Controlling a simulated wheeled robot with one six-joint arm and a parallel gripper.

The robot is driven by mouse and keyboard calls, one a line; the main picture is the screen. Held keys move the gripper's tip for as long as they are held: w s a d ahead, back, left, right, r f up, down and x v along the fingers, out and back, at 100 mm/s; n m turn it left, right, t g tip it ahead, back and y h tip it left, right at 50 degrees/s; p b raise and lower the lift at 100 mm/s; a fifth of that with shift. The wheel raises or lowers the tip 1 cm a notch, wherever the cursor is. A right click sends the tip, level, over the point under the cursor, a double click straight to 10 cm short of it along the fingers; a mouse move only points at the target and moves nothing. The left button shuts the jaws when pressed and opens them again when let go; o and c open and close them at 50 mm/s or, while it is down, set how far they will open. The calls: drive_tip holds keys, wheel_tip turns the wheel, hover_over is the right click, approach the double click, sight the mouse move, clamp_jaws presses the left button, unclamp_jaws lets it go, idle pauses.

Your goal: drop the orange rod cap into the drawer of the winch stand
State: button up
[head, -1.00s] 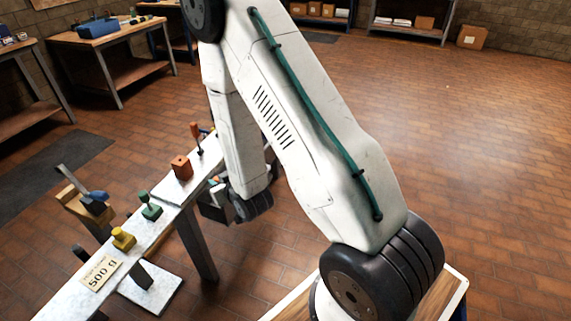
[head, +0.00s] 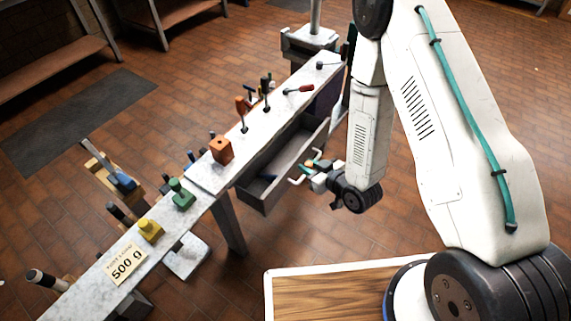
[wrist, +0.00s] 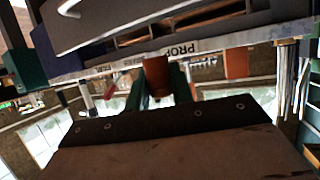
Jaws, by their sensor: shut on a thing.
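The orange rod cap (wrist: 158,80) is between the two green fingers of my gripper (wrist: 160,90) in the wrist view, and the gripper is shut on it. In the head view my gripper (head: 310,167) shows a small orange spot at its tip, at the outer front side of the drawer. The drawer (head: 283,172) stands pulled out beneath the far part of the grey bench top, with a blue thing (head: 263,178) inside. A pale bar handle (head: 294,181) on its front is partly behind my gripper. I cannot tell the gripper's height above the drawer rim.
The bench top (head: 205,180) carries an orange block (head: 221,149), a green piece (head: 181,194), a yellow piece (head: 150,230), upright tools and a "500 g" sign (head: 127,264). A blue-handled tool (head: 122,180) is beside it. Open tiled floor lies right of the drawer.

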drive_tip(key=s+a+f+n+g+y, duration=0.2)
drive_tip(key=s+a+f+n+y, duration=0.1)
drive_tip(key=s+a, duration=0.3)
drive_tip(key=shift+f+g, duration=0.4)
drive_tip(key=shift+f, duration=0.05)
drive_tip(key=w+a, duration=0.1)
drive_tip(key=w, duration=0.4)
drive_tip(key=w+a+f, duration=0.1)
drive_tip(key=w, duration=0.4)
drive_tip(key=w+a, duration=0.1)
drive_tip(key=w, duration=0.3)
drive_tip(key=shift+w+a+f, duration=0.2)
drive_tip(key=shift+w+a, duration=0.15)
drive_tip(key=shift+w, duration=0.05)
drive_tip(key=shift+w+f, duration=0.15)
drive_tip(key=shift+f, duration=1.65)
drive_tip(key=shift+f, duration=0.55)
